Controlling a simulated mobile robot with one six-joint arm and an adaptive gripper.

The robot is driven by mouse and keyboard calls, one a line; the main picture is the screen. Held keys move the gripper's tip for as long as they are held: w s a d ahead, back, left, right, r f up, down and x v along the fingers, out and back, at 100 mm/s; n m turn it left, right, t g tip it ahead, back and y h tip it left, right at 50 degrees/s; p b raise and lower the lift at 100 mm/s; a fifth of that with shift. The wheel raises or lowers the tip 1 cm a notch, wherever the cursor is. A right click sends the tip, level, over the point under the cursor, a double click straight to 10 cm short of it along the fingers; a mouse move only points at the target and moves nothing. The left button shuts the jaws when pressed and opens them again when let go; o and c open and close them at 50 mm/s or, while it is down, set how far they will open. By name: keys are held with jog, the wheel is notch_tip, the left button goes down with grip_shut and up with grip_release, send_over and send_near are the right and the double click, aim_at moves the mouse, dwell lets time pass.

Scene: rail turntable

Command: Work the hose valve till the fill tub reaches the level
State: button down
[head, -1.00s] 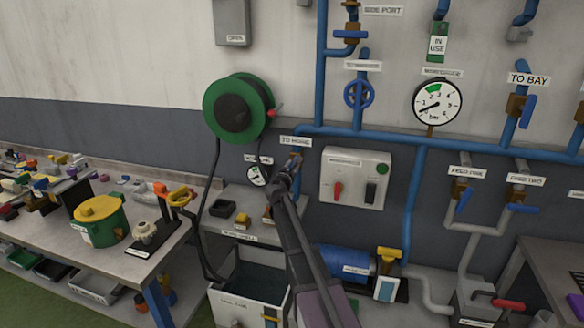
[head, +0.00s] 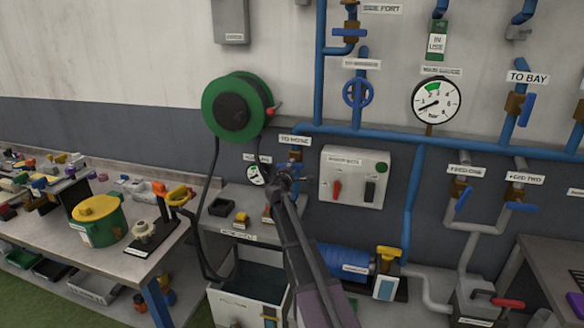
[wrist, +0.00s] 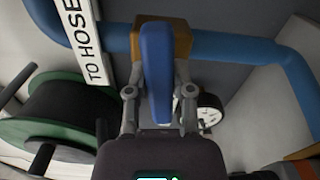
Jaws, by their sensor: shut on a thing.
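The hose valve, labelled "TO HOSE", has a brown body (wrist: 180,42) and a blue lever (wrist: 157,72) in the wrist view. The lever stands between my gripper's (wrist: 158,95) two fingers, which are shut on it. It appears to lie across the blue pipe. In the head view my gripper (head: 287,180) is at the valve, below its label (head: 295,140), and partly hides it. The white fill tub (head: 240,312) stands on the floor below, with dark teal liquid visible inside. My arm covers its right side. I cannot make out its level mark.
A green hose reel (head: 211,108) hangs at upper left, its black hose running down to the tub. A small gauge (head: 256,174) is beside the valve. A grey switch box (head: 353,180) is close on the right. A cluttered workbench (head: 130,268) stands left.

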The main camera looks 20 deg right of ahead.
jog(key=shift+m, duration=0.8)
jog(key=shift+c, duration=2.4)
grip_release()
jog(key=shift+s, duration=0.1)
jog(key=v, duration=1.1)
jog(key=shift+s+a, duration=0.25)
jog(key=shift+a, duration=0.05)
jog(key=shift+f, duration=0.1)
